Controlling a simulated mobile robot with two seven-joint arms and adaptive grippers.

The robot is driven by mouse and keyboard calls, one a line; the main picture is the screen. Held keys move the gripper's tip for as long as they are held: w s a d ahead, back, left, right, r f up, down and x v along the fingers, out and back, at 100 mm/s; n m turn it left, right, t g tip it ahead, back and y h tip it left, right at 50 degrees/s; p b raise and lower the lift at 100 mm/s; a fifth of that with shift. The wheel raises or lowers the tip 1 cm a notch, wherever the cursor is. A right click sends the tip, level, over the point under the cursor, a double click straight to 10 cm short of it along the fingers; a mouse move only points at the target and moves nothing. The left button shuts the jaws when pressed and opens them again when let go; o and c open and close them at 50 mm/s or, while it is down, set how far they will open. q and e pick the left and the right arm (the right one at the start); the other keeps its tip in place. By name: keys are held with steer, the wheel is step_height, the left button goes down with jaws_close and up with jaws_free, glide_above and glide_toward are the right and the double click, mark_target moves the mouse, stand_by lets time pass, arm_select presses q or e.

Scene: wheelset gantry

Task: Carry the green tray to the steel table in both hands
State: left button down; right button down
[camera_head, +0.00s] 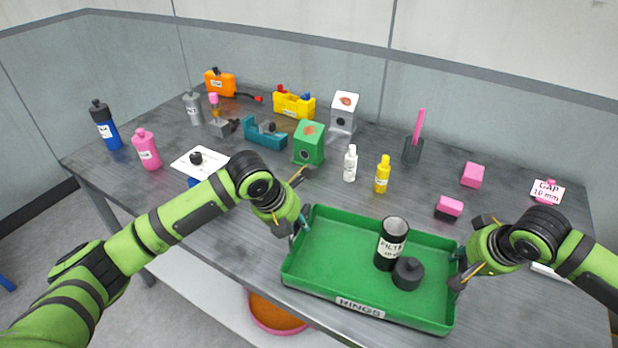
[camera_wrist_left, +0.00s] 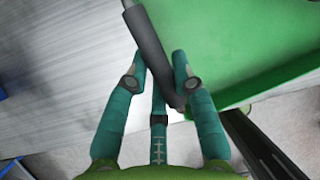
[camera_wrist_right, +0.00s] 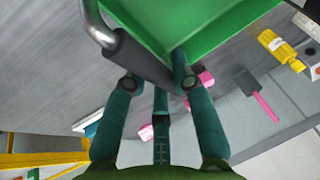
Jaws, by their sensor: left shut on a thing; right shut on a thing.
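The green tray (camera_head: 330,265) with the label "RINGS" is at the front of the steel table (camera_head: 235,235). A black-and-white filter canister (camera_head: 392,243) and a dark grey knobbed part (camera_head: 408,273) stand in it. My left gripper (camera_head: 300,222) is shut on the tray's left handle, a grey bar that shows in the left wrist view (camera_wrist_left: 152,50). My right gripper (camera_head: 462,272) is shut on the tray's right handle, seen in the right wrist view (camera_wrist_right: 140,58). I cannot tell whether the tray touches the tabletop.
Behind the tray stand a white bottle (camera_head: 350,165), a yellow bottle (camera_head: 382,175), a green box (camera_head: 309,145) and pink blocks (camera_head: 449,208). Blue and pink bottles (camera_head: 147,150) stand at the left. An orange-filled pink bowl (camera_head: 275,312) is below the table's front edge.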

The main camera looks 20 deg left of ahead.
arm_select(q)
steer(key=c, duration=1)
jaws_free()
steer(key=shift+a+f, duration=0.1)
steer(key=shift+f, duration=0.05)
steer(key=shift+c, duration=0.2)
arm_select(e)
steer(key=c, duration=1)
jaws_free()
steer(key=shift+d+f, duration=0.1)
steer(key=shift+f, duration=0.05)
steer(key=shift+c, duration=0.2)
arm_select(q)
steer(key=shift+s, duration=0.1)
arm_select(e)
steer(key=shift+s, duration=0.1)
arm_select(q)
steer(key=shift+s+r, duration=0.1)
steer(key=shift+r, duration=0.4)
steer(key=v, duration=1.1)
arm_select(e)
steer(key=v, duration=1.2)
arm_select(q)
steer(key=shift+a+f, duration=0.1)
